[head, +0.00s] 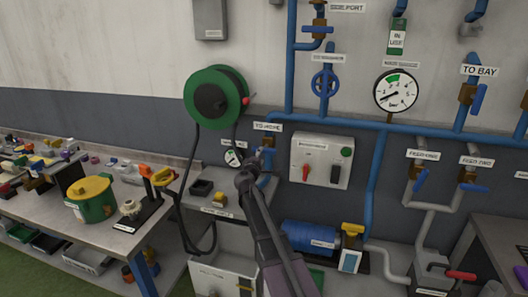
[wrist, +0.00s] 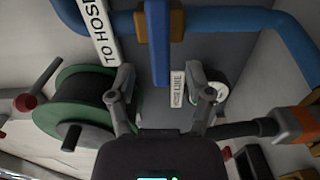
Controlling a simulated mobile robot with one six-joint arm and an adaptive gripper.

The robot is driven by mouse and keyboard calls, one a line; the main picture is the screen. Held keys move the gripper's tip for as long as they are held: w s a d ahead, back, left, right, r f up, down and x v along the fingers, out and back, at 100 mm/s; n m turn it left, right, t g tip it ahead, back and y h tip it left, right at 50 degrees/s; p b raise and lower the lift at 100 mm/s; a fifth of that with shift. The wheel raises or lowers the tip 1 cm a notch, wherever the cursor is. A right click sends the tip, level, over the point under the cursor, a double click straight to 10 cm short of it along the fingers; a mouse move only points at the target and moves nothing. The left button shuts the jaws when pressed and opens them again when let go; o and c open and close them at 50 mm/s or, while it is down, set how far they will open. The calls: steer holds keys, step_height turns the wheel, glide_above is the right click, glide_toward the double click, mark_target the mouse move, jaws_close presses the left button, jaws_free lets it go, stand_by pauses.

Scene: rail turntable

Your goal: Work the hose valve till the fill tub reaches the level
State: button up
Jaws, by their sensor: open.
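The hose valve (wrist: 158,45) has a blue lever and a brass body under a blue pipe, beside a label reading TO HOSE. In the wrist view its lever runs down between the two fingers of my gripper (wrist: 163,92). The fingers are apart, with a gap on each side of the lever. In the head view my gripper (head: 249,174) covers most of the valve, below its label (head: 267,127). A pale tub (head: 222,278) stands low beneath the hose, partly behind my arm; its label and any level inside are unreadable. I cannot tell if it is the fill tub.
A green hose reel (head: 215,96) hangs left of the valve, its dark hose dropping down. A small gauge (head: 233,158) sits close by. A grey control box (head: 321,160) is to the right. A cluttered bench (head: 120,232) fills the left. A blue tank (head: 309,236) lies lower right.

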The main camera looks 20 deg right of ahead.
mark_target(263, 152)
steer(key=shift+x, duration=2.55)
steer(key=shift+c, duration=0.2)
jaws_close()
